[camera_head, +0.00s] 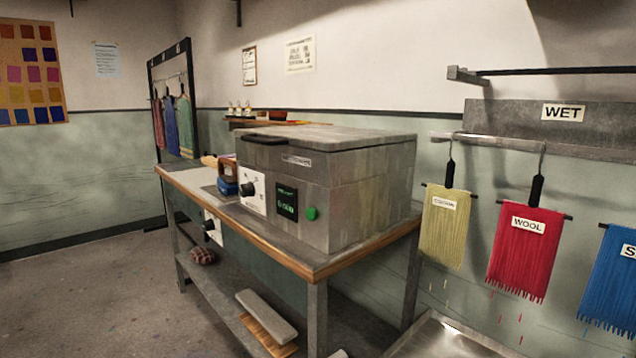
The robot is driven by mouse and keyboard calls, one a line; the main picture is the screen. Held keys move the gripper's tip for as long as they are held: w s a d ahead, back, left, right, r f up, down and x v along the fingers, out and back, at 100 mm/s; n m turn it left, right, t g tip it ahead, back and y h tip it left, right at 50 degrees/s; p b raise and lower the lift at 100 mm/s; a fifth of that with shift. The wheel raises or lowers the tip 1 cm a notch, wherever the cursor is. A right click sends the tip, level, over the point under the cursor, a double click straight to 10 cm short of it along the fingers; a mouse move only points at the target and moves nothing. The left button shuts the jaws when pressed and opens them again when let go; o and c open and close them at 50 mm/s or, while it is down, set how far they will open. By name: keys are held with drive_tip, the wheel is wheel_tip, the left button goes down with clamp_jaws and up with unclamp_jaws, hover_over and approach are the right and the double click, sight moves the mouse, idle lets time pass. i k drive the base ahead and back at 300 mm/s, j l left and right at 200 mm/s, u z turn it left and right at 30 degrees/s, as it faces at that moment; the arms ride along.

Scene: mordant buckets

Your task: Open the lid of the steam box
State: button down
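The steam box (370,195) is a large grey metal box on a wood-edged bench. Its flat lid (345,137) lies shut on top. A dark handle (264,139) sticks out at the lid's left front edge. The box's front carries a white panel with a black dial (248,189), a dark display with green text (287,201) and a green button (312,213). My gripper does not show in this view.
The bench (290,262) has a lower shelf with a grey-and-wood pad (266,317). Yellow, red (522,252) and blue fringed cloths hang on the right under a "WET" sign (563,113). A metal basin (450,340) is at bottom right. The floor (100,290) at left is clear.

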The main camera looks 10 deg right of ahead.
sight(325, 138)
drive_tip(key=i+j, duration=0.15)
drive_tip(key=i, duration=0.35)
drive_tip(key=i+j, duration=0.2)
drive_tip(key=i, duration=0.3)
